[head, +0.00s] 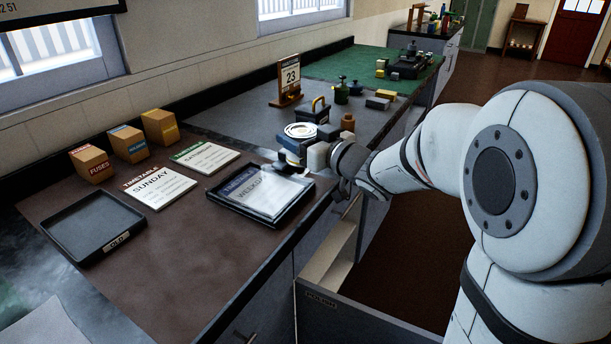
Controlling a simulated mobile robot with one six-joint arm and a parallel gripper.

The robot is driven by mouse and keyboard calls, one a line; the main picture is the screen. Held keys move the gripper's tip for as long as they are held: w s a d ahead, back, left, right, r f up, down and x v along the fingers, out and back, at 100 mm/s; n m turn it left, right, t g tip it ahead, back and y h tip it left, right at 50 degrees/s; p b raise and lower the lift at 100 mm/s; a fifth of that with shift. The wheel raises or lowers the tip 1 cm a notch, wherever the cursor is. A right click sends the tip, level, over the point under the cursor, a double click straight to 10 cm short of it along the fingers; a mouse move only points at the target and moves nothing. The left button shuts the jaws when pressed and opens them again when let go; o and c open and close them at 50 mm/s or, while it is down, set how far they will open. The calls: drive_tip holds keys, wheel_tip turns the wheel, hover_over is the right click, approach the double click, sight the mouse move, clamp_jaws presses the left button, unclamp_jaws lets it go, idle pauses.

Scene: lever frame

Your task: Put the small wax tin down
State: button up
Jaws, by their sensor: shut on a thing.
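My gripper (293,159) is at the end of my arm, over the counter just behind the tray with the weekday timetable. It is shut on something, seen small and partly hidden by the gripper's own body. A round tin with a pale, shiny top (300,130) shows right at the gripper and looks like the small wax tin. I cannot tell how the fingers meet it, or whether its underside touches the counter.
A tray (228,207) holds the weekday timetable; an empty tray marked OLD (73,246) lies left. A calendar (290,77) and a dark handled box (316,113) stand behind. An open drawer (350,318) juts out below.

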drive_tip(key=shift+f+b, duration=0.6)
drive_tip(key=shift+f, duration=2.95)
drive_tip(key=shift+s, duration=0.1)
drive_tip(key=shift+f, duration=0.2)
drive_tip(key=o, duration=1.3)
